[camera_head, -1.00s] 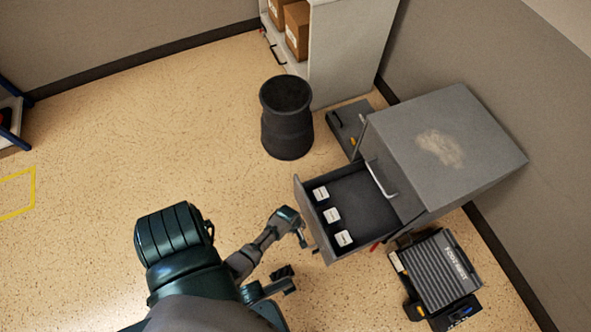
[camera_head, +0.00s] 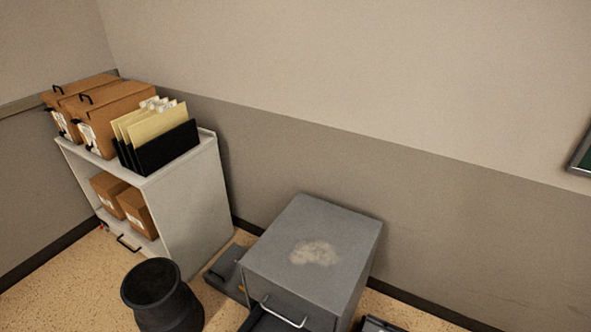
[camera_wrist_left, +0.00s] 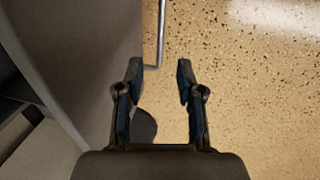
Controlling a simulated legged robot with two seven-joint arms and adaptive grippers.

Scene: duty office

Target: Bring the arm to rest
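My left gripper (camera_wrist_left: 160,82) shows in the left wrist view with its two fingers apart and nothing between them. Speckled floor lies beyond it. A grey surface and a thin metal bar (camera_wrist_left: 161,35) are just past the left finger; I cannot tell whether they touch. No arm or gripper shows in the head view now, and my right gripper is not in view.
A grey cabinet (camera_head: 345,235) with a handle (camera_head: 284,311) stands at bottom centre, its open drawer cut off by the picture edge. A black bin (camera_head: 165,296) and a white shelf (camera_head: 190,205) with boxes (camera_head: 115,115) and folders (camera_head: 150,128) stand to the left.

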